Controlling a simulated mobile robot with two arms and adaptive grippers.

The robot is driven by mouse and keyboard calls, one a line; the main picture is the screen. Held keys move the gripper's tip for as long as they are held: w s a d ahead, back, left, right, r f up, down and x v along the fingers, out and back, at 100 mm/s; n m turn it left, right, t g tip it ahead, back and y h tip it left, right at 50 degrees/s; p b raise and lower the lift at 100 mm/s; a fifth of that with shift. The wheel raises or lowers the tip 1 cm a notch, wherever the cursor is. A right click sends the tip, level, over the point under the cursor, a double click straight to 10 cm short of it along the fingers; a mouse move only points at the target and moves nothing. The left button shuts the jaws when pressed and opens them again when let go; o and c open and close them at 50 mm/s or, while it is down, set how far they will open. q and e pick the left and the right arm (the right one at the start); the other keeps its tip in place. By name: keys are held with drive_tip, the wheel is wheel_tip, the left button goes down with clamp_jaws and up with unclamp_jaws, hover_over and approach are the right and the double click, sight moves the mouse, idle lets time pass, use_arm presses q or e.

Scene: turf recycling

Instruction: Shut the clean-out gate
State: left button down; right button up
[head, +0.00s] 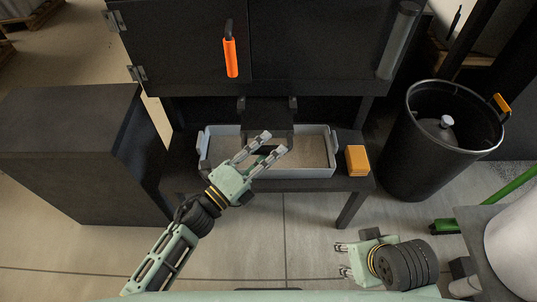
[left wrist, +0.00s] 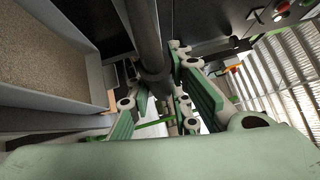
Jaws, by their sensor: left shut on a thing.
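The dark cabinet has a chute-like part (head: 266,116) jutting out low in its middle, above a pale grey tray (head: 203,148). I cannot tell which piece of it is the clean-out gate. My left gripper (head: 268,145) is over the tray, just in front of this part. In the left wrist view a dark round bar (left wrist: 143,30) runs between its fingers (left wrist: 160,92), and the gripper is shut on it. The fingers partly hide where the bar ends. My right gripper (head: 341,259) is low at the right, fingers apart and empty.
The tray holds brownish granules, also visible in the left wrist view, and stands on a dark bench. An orange box (head: 357,160) is at the bench's right end. A black bin (head: 428,150) stands right. An orange handle (head: 230,57) hangs on the cabinet door. Floor ahead is clear.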

sight(268, 128)
use_arm(q)
drive_tip(key=w+b, duration=0.1)
drive_tip(key=w, duration=0.6)
drive_tip(key=shift+w+f, duration=0.15)
drive_tip(key=shift+w, duration=0.1)
drive_tip(key=c, duration=1.6)
unclamp_jaws()
drive_tip(key=shift+s, duration=0.1)
drive_tip(key=shift+a, duration=0.1)
drive_tip(key=v, duration=1.1)
drive_tip(key=shift+s+a, duration=0.25)
drive_tip(key=shift+s, duration=0.1)
